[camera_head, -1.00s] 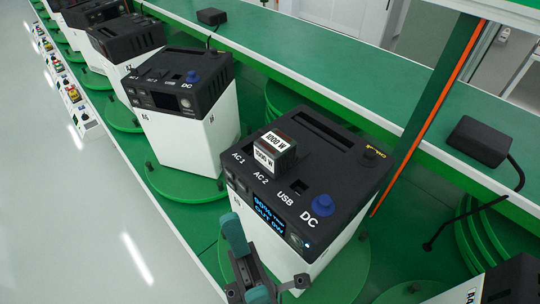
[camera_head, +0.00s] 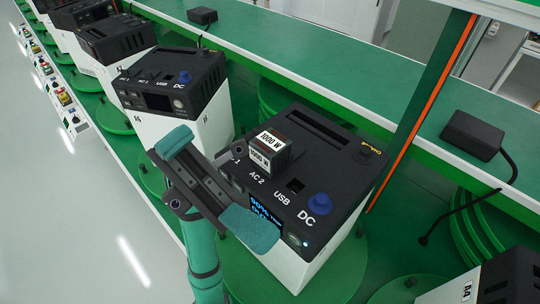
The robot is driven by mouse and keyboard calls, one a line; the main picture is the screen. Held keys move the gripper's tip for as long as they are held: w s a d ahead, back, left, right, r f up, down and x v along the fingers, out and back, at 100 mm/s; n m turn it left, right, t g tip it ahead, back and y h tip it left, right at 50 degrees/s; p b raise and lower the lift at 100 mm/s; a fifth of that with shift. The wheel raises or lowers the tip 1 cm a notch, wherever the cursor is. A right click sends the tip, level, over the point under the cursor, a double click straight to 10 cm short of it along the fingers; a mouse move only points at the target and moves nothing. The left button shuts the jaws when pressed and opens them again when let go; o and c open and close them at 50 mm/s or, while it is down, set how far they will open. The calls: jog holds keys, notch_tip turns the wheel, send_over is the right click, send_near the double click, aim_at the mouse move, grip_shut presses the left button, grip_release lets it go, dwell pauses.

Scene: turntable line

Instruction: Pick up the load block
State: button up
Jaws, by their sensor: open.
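The load block (camera_head: 277,148) is a small dark cube with white "1000 W" labels on its top and side. It sits upright on the black top of the nearest power station (camera_head: 333,171), at the AC sockets, behind the "AC 2" lettering. My gripper (camera_head: 215,190) is open and empty, with its teal-padded fingers spread wide. It is in front of and to the left of the block in the picture, apart from it. It covers part of the station's front, its display and the "AC 1" lettering.
More stations on green turntables run to the back left, the nearest being another black-topped one (camera_head: 170,80). A black adapter (camera_head: 472,138) lies on the green bench (camera_head: 410,95) at right.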

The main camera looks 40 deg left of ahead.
jog(key=w+d+f+n+t+y, duration=0.1)
jog(key=w+d+n+t+y, duration=0.1)
jog(key=w+d+t+y, duration=0.35)
jog(key=w+d+f+n+t+y, duration=0.1)
jog(key=w+d+t+y, duration=0.15)
jog(key=w+y, duration=0.5)
jog(key=n+y, duration=0.2)
jog(key=y, duration=1.1)
send_over(270, 141)
jog(key=shift+w+d+f+g, duration=0.1)
jog(key=shift+f+g, duration=0.05)
jog(key=shift+f, duration=0.45)
jog(key=shift+w+d+f+g, duration=0.1)
jog(key=shift+f+g, duration=0.05)
jog(key=shift+f, duration=0.4)
jog(key=shift+a+f, duration=0.15)
jog(key=shift+f, duration=0.05)
jog(key=shift+s+f, duration=0.15)
jog(key=shift+f, duration=5)
jog(key=c, duration=1.6)
jog(key=shift+o, duration=0.2)
notch_tip(270, 141, up, 10)
